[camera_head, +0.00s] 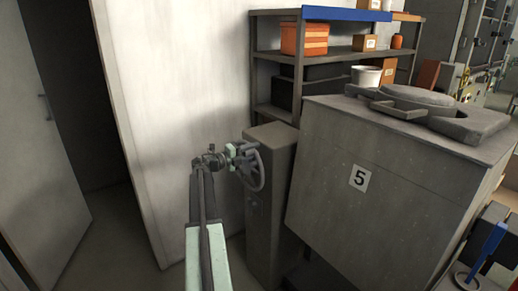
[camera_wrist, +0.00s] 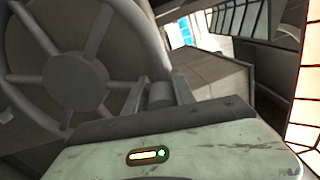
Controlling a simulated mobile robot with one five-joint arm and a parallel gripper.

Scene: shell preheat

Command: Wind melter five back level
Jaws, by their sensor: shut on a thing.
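Melter five (camera_head: 325,215) is a large grey box marked with a 5 plate (camera_head: 359,178). It leans, its top edge sloping down to the right in the head view. A grey spoked handwheel (camera_head: 256,174) is on a pedestal (camera_head: 268,220) at the melter's left. My gripper (camera_head: 235,151) is at the upper left of the wheel. In the wrist view, the wheel (camera_wrist: 75,83) fills the left side. My gripper (camera_wrist: 161,92) is shut on a short round handle (camera_wrist: 160,93) at its rim. The fingertips are partly hidden.
A round lid (camera_head: 415,97) lies on top of the melter. A shelf rack (camera_head: 335,55) with boxes stands behind it. A door (camera_head: 40,150) stands by a dark opening at the left. A pale wall (camera_head: 180,90) is behind my arm.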

